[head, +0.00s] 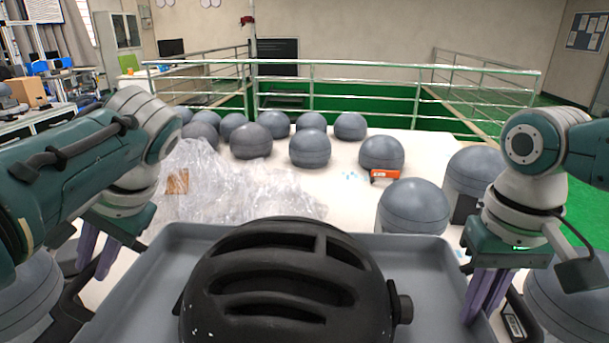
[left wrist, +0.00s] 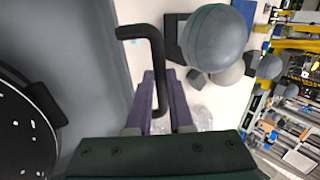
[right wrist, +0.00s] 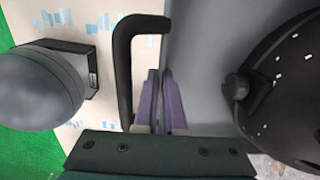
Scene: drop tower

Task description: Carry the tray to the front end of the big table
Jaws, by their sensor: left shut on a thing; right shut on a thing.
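The grey tray (head: 430,272) is in front of me at the bottom of the head view, with a black slotted helmet (head: 290,285) in it. My left gripper (head: 97,258) is at the tray's left side. In the left wrist view its fingers (left wrist: 160,100) are shut around the black bar handle (left wrist: 156,60). My right gripper (head: 487,298) is shut at the tray's right side. In the right wrist view its fingers (right wrist: 163,100) are at the tray's edge, beside the other black handle (right wrist: 125,70). The big white table (head: 435,150) extends beyond the tray. The tray's near edge is out of view.
Several grey domed objects (head: 413,207) stand on the table, some close to the tray's far side and sides. A crumpled clear plastic sheet (head: 235,190) lies at left centre. A small orange item (head: 384,175) is by one dome. A metal railing (head: 350,66) stands behind.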

